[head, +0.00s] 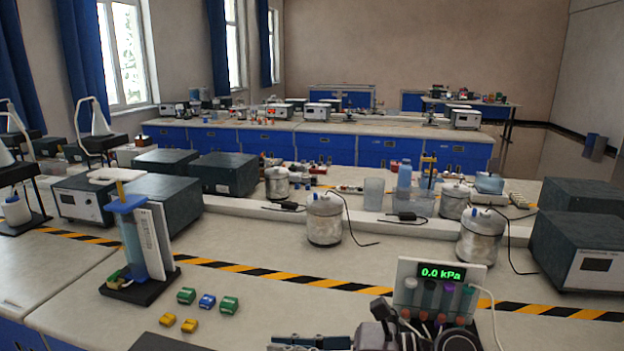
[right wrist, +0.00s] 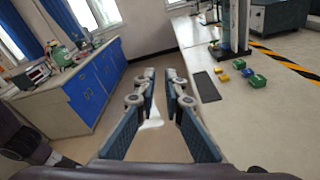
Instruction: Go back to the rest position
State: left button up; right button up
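My right gripper (right wrist: 161,78) shows in the right wrist view with its two blue-padded fingers apart and nothing held between them. Floor and a pale patch show in the gap. In the head view, part of my right gripper (head: 310,341) shows at the bottom edge, beside my dark wrist links, low at the front of the bench. My left gripper is in neither view.
The near bench (head: 270,302) holds green, blue and yellow blocks (head: 207,301), a stand with a blue column (head: 133,240), a pressure display (head: 441,274), metal canisters (head: 324,220) and grey instrument boxes. Striped tape (head: 262,276) crosses it. The bench's front left is fairly clear.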

notch_tip(320, 180, up, 7)
jog(key=w+m+t+y, duration=0.2)
jog(key=m+t, duration=0.5)
jog(key=m, duration=0.2)
jog(key=w+d+m+t+h, duration=0.45)
jog(key=d+m+t, duration=0.35)
jog(key=m, duration=0.4)
jog(key=s+d+f+m+g+h, duration=0.2)
jog(key=d+f+m+h, duration=1.2)
jog(key=f+m, duration=0.25)
jog(key=s+d+f+m+g, duration=0.1)
jog(key=s+f+m+g, duration=0.4)
jog(key=s+f, duration=0.65)
jog(key=s+d+f+m+g, duration=0.2)
jog(key=s+f+m+g, duration=0.4)
jog(key=s, duration=0.9)
notch_tip(320, 180, down, 27)
jog(key=s+n+g, duration=0.1)
jog(key=n+g, duration=0.2)
jog(key=s+d+f, duration=0.2)
jog(key=s+f, duration=1.4)
jog(key=s, duration=0.1)
jog(key=shift+s+d+f+g, duration=0.25)
jog(key=shift+d+f+g, duration=0.05)
jog(key=shift+d+g, duration=0.1)
